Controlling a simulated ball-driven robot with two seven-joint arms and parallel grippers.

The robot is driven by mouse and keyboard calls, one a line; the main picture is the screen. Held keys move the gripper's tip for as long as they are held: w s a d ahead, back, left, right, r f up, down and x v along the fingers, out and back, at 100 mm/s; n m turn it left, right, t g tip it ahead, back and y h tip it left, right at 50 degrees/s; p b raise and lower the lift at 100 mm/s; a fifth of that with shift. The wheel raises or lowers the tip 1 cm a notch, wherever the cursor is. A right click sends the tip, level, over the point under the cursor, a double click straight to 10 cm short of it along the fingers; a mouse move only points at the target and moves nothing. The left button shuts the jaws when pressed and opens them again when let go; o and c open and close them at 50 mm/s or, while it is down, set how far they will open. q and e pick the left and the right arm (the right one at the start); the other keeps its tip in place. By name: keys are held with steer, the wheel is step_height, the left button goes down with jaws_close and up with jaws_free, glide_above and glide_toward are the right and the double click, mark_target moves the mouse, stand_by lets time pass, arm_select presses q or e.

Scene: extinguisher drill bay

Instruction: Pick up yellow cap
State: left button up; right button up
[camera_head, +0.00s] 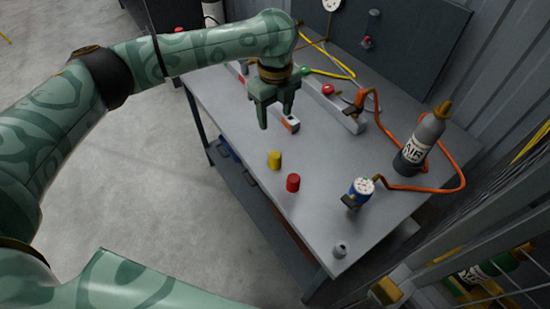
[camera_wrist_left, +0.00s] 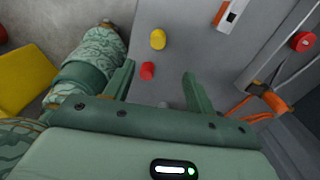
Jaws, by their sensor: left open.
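The yellow cap (camera_head: 274,160) is a small upright cylinder on the grey table, close to its left edge in the head view. It also shows in the left wrist view (camera_wrist_left: 158,39), beyond the fingertips and nearer the left finger. My left gripper (camera_head: 276,116) is open and empty above the table, with its fingers pointing down. It is apart from the cap, which lies below it in the head picture. A similar red cap (camera_head: 293,183) stands beside the yellow one and shows in the wrist view (camera_wrist_left: 147,70). My right gripper is not in view.
The grey table (camera_head: 235,120) also bears a red-white block (camera_head: 291,124), a grey AIR bottle (camera_head: 423,139) with an orange hose, a blue gauge-like part (camera_head: 361,189) and a small grey piece (camera_head: 340,250). A rail with red and green knobs (camera_head: 335,105) runs behind. Bare table surrounds the caps.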

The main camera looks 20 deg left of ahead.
arm_select(q)
steer(key=b, duration=0.4)
glide_toward(275, 155)
steer(key=f, duration=0.5)
steer(key=shift+w+f, duration=0.1)
steer(key=shift+w, duration=0.25)
steer(key=f+b, duration=0.1)
steer(key=f, duration=0.2)
steer(key=f+b, duration=0.1)
steer(key=shift+s+f+b, duration=0.3)
steer(key=shift+f+b, duration=0.05)
steer(key=shift+f, duration=0.3)
steer(key=shift+r, duration=0.15)
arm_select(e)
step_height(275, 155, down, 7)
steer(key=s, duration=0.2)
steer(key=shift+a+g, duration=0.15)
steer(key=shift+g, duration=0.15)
arm_select(q)
steer(key=c, duration=1.1)
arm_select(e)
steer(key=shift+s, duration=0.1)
